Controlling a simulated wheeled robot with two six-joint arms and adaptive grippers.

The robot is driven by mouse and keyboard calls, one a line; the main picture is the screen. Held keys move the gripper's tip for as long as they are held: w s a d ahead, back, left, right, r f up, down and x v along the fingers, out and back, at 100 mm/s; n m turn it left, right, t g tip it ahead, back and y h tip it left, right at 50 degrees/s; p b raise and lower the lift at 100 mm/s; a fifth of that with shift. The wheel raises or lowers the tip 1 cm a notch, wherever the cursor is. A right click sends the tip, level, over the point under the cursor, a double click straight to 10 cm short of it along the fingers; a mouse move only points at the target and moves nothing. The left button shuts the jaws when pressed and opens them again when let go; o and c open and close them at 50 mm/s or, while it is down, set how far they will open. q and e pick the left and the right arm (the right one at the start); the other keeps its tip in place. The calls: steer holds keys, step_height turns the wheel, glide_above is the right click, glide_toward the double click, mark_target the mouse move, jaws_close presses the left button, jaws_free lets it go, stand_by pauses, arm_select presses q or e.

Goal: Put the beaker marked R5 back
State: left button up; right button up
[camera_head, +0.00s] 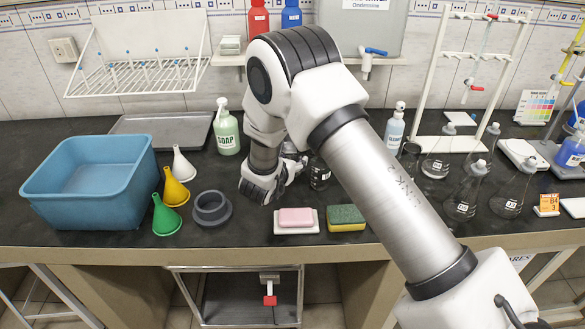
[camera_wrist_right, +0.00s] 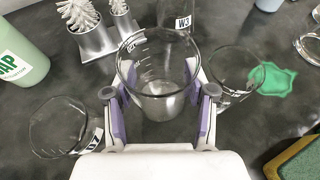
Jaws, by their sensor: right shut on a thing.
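In the wrist view my right gripper (camera_wrist_right: 160,108) is shut around a clear glass beaker (camera_wrist_right: 155,70), with one purple pad on each side of its wall. The beaker is upright and looks empty. White graduation marks show on it, but I cannot read a name, so I cannot tell if it is R5. In the head view my right gripper (camera_head: 283,183) is low over the bench, behind the soap dish, and the arm and hand mostly hide the beaker. I cannot tell whether it touches the bench. My left gripper is not in view.
Another beaker (camera_wrist_right: 62,127) stands close on the left, one (camera_wrist_right: 228,80) on the right, and glassware marked W3 (camera_wrist_right: 183,22) behind. A brush stand (camera_wrist_right: 100,38), soap bottle (camera_head: 227,132), pink soap (camera_head: 296,217) and sponge (camera_head: 346,217) are near. A blue basin (camera_head: 85,205) stands left.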

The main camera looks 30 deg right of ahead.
steer(key=f, duration=0.4)
steer(key=shift+w+d, duration=0.15)
steer(key=shift+d, duration=0.25)
steer(key=shift+a+r, duration=0.15)
steer(key=shift+a, duration=0.05)
steer(key=o, duration=1)
steer(key=shift+d+f, duration=0.1)
steer(key=shift+f, duration=0.15)
steer(key=shift+o, duration=0.2)
steer(key=shift+r, duration=0.15)
